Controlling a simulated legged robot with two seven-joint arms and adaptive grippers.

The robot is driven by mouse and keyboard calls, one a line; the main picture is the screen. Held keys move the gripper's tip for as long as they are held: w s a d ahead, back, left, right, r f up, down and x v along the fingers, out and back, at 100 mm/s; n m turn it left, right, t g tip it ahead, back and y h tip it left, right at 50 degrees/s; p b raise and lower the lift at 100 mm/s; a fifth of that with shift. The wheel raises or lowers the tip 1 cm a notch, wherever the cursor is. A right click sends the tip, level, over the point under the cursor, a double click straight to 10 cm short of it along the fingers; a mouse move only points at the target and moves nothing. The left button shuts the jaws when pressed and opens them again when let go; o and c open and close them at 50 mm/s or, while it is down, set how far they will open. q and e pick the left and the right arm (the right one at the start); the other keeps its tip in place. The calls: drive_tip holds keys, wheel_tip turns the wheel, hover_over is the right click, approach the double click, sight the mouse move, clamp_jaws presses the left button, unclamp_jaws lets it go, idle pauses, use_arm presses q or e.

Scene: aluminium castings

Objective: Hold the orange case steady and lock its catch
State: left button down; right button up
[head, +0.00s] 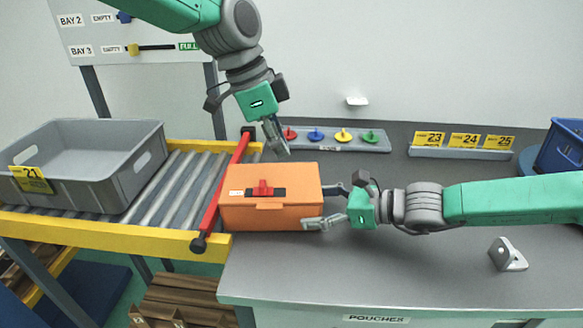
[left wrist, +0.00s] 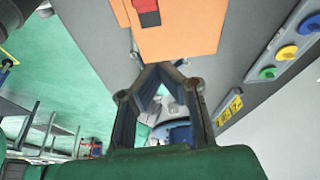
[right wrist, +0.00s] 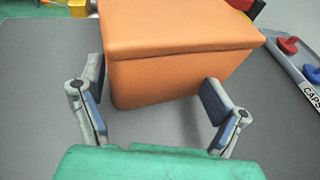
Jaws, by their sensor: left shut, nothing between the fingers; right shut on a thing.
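The orange case (head: 288,214) sits closed on the grey bench at its left end. Its red catch (head: 263,187) lies on a black plate on the lid; I cannot tell whether it is locked. The catch shows partly at the top edge of the left wrist view (left wrist: 147,6). My right gripper (head: 325,206) is shut on the case's right end, one finger on the front side and one on the back. The right wrist view shows both fingers (right wrist: 155,92) around the case (right wrist: 165,78). My left gripper (head: 283,148) is shut and empty, above and behind the case, apart from the catch.
A red bar (head: 222,190) crosses the roller conveyor's end beside the case. A grey bin (head: 95,190) stands on the rollers. Coloured caps (head: 343,135) sit on a strip behind.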

use_arm(q)
drive_tip(key=shift+v, duration=1.15)
use_arm(e)
drive_tip(key=shift+s+a+r, duration=0.1)
drive_tip(key=shift+a, duration=0.15)
drive_tip(key=o, duration=0.7)
use_arm(q)
drive_tip(key=shift+a, duration=0.15)
use_arm(e)
drive_tip(key=shift+o, duration=0.2)
drive_tip(key=shift+d, duration=0.1)
